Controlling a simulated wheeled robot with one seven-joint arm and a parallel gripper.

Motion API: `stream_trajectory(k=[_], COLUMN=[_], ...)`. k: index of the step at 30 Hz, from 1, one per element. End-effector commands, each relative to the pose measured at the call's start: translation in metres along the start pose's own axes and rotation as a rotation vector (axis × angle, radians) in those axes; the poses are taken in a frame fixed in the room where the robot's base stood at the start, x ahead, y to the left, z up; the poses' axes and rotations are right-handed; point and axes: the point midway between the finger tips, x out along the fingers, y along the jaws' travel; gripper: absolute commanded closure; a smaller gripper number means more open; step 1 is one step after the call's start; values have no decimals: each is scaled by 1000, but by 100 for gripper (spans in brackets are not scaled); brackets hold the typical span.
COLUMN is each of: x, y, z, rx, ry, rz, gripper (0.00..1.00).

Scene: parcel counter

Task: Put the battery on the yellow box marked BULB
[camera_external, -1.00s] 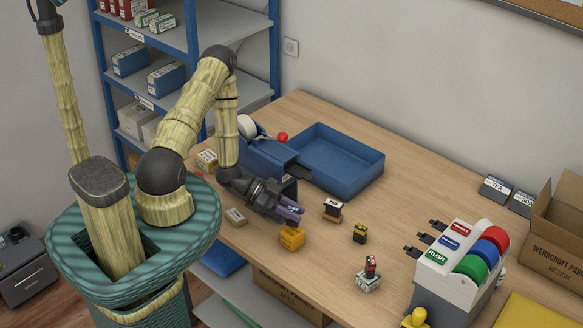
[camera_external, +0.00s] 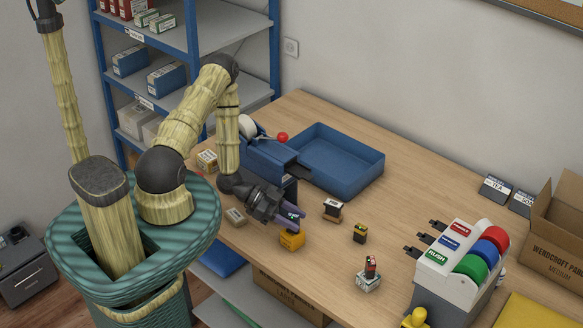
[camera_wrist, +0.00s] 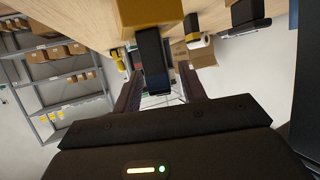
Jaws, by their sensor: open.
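The yellow box (camera_external: 291,240) stands near the counter's front edge. It also fills the top middle of the wrist view (camera_wrist: 150,12), which shows the counter upside down; its marking is not legible. A dark block, apparently the battery (camera_wrist: 153,62), stands upright against the box's top face. In the external view, the battery (camera_external: 294,230) is a small dark shape, partly hidden by my gripper. My gripper (camera_external: 298,216) is just above the box, pointing down and to the right. Its fingers are open, one on each side of the battery, with gaps visible in the wrist view (camera_wrist: 160,90).
A small yellow-and-black item (camera_external: 360,233) and a white box with a dark top (camera_external: 332,210) stand to the right. A pale box (camera_external: 235,216) lies to the left. A blue tray (camera_external: 345,178) is behind; the label dispenser (camera_external: 455,255) stands at right.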

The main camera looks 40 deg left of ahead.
Motion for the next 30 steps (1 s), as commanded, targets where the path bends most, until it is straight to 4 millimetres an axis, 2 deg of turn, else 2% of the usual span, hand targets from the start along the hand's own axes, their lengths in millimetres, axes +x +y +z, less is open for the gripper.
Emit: stream_trajectory(k=[5,8,24,30], x=[-4,-14,-102,-120], y=[-1,-2,-1,0], z=[-2,0,0,-2], rx=[-1,0,1,0], ry=[-1,-1,-1,-1], rz=[-2,-5,-5,-3], gripper=[59,59,59,59])
